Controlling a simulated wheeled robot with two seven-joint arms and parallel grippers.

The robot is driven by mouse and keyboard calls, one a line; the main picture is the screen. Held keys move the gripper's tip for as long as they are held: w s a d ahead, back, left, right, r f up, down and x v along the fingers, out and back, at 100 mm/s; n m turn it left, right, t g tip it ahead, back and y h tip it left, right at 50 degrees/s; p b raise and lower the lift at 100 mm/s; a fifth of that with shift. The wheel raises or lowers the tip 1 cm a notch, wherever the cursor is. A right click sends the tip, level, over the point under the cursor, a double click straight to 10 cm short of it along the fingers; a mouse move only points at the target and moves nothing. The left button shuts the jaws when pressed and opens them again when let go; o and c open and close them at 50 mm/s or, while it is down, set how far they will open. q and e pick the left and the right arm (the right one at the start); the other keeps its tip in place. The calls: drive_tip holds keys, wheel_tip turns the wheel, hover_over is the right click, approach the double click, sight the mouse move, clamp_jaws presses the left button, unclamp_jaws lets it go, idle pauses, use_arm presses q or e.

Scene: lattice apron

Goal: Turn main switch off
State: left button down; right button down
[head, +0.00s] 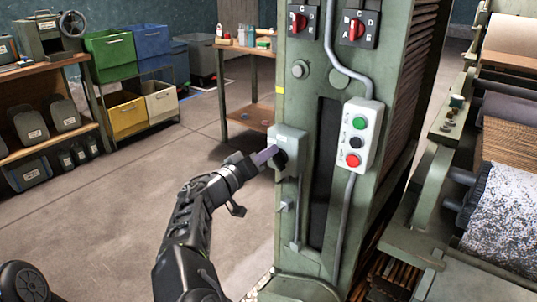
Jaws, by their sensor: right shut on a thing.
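The main switch appears to be a small grey-green box (291,138) with a dark knob (281,160), mounted on the front left of the green machine column. My right gripper (272,155) reaches up from below to its left side, its fingers shut on the knob. The fingers partly cover the knob, so its exact turn position cannot be told. My left gripper is not in view.
A white button box (366,120) with green, black and red buttons sits right of the switch. Two red selector knobs (299,22) (356,29) are above. Conduits run along the green column (325,262). Rollers (508,207) stand at right; shelves and bins (108,55) at left. The middle floor is clear.

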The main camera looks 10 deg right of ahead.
drive_tip(key=shift+w+a+f+n+p, duration=0.1)
drive_tip(key=shift+f+n+p, duration=0.35)
drive_tip(key=shift+n, duration=1.2)
drive_tip(key=shift+w+a+f+n+p, duration=0.15)
drive_tip(key=shift+n+p, duration=0.45)
drive_tip(key=shift+n, duration=1)
drive_tip(key=shift+w+d+f+n+p, duration=0.1)
drive_tip(key=shift+f+n+p, duration=0.35)
drive_tip(key=shift+n, duration=1.2)
drive_tip(key=c, duration=1.5)
unclamp_jaws()
drive_tip(key=shift+o, duration=0.2)
drive_tip(key=shift+a, duration=0.15)
drive_tip(key=v, duration=0.7)
drive_tip(key=shift+s+a, duration=0.2)
drive_tip(key=shift+a, duration=0.05)
drive_tip(key=shift+d+f, duration=0.1)
